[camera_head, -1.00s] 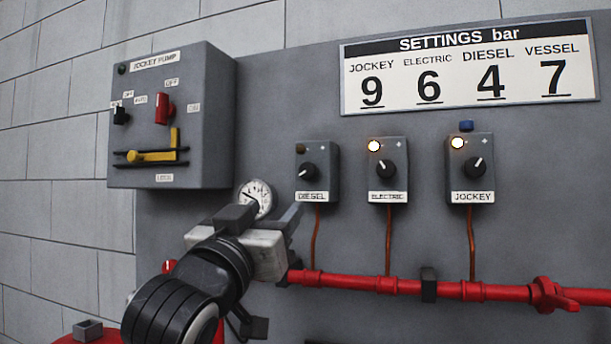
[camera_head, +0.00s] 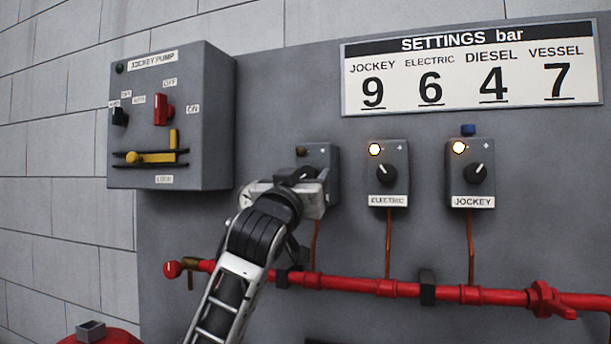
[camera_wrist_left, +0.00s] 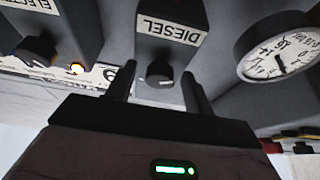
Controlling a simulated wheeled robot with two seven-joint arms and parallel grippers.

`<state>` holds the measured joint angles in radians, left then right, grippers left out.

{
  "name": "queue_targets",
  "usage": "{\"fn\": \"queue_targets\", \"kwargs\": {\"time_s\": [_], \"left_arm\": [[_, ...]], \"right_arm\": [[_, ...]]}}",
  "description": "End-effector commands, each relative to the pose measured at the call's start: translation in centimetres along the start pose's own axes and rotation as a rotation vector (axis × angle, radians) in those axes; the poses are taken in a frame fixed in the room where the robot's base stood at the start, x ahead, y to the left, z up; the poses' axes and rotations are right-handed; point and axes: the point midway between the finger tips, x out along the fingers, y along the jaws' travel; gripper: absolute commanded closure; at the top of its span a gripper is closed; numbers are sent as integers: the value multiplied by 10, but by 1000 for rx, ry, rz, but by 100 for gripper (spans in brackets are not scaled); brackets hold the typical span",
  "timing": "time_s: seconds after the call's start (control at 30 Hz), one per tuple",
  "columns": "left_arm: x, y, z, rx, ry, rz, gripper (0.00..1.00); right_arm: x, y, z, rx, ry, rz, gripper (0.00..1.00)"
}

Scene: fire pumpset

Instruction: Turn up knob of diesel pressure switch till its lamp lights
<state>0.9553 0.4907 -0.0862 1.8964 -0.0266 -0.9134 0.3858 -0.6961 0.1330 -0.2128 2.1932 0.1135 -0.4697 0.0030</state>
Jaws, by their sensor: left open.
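The diesel pressure switch (camera_head: 318,152) is a grey box on the panel. Its lamp (camera_head: 301,151) is dark. In the head view my left gripper (camera_head: 310,176) covers its knob and label. In the left wrist view the DIESEL label (camera_wrist_left: 168,31) appears upside down, and the black knob (camera_wrist_left: 159,73) lies between the two open fingers of my left gripper (camera_wrist_left: 158,85). The fingers stand on either side of the knob with gaps showing; I see no clear contact. My right gripper is not in view.
The electric switch (camera_head: 387,155) and jockey switch (camera_head: 471,155) to the right have lit lamps. A pressure gauge (camera_wrist_left: 285,48) sits close beside the diesel switch. A red pipe (camera_head: 385,286) runs below. The jockey pump box (camera_head: 208,110) juts out at left. A settings sign (camera_head: 470,65) hangs above.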

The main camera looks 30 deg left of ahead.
Motion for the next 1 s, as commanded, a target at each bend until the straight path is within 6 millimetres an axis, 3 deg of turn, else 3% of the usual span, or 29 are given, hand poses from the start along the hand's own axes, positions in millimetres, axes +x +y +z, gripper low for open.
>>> {"fn": "queue_targets", "kwargs": {"time_s": [0.27,0.4,0.43,0.7,0.93,0.97,1.0], "left_arm": [[1,0,0,0,0,0,50],[1,0,0,0,0,0,89],[1,0,0,0,0,0,92],[2,-1,-2,78,-2,32,92],[0,0,0,82,1,35,92],[0,0,0,82,1,34,61],[0,0,0,82,1,34,50]], "right_arm": [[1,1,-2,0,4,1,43],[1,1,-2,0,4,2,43],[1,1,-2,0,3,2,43],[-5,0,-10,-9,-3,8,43],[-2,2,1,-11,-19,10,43],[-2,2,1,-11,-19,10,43],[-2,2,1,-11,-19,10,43]]}}
